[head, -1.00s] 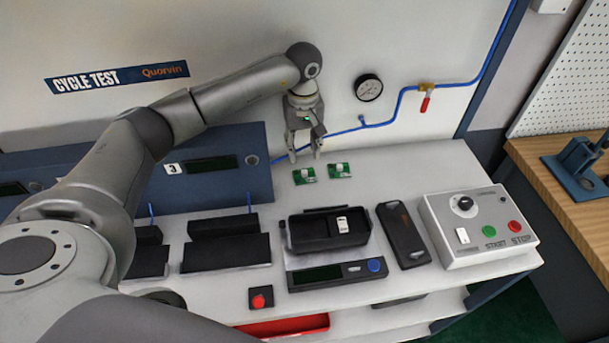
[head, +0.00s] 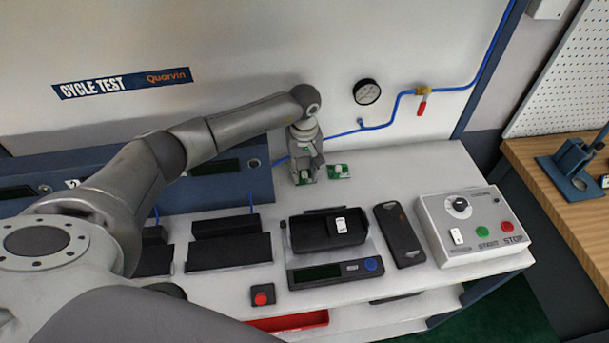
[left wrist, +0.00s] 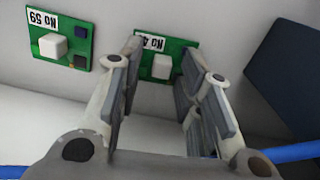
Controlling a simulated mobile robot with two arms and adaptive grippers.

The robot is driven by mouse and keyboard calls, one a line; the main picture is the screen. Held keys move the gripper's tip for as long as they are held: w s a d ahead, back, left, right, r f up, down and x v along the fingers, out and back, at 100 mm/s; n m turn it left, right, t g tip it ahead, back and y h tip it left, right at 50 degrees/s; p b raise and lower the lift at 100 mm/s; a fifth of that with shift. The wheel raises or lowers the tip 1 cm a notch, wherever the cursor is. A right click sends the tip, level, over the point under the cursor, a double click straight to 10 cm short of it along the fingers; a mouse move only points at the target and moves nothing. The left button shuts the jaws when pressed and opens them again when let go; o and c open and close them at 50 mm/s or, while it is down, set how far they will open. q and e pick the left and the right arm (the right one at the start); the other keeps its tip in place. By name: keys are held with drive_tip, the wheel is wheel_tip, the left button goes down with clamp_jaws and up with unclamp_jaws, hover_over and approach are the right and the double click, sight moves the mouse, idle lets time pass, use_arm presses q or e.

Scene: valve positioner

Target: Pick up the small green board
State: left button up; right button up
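Two small green boards, each with a white block, lie on the white bench top near the back. The left one (head: 304,178) is between the fingers of my left gripper (head: 306,172). The right one (head: 339,171) lies just beside the gripper. In the left wrist view, the board between my fingers (left wrist: 158,70) has a label starting "No 4", partly hidden by a finger. The other board (left wrist: 62,42) reads "No 59" and lies outside the fingers. My left gripper is open, with gaps showing between fingers and board. My right gripper is not in view.
A blue housing (head: 222,188) stands left of the gripper. A black tray (head: 318,233), a dark handheld case (head: 398,235) and a control box (head: 470,225) stand in front and to the right. A blue hose (head: 345,131) runs along the wall behind.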

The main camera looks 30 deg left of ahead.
use_arm(q)
clamp_jaws()
drive_tip(key=shift+r, duration=0.15)
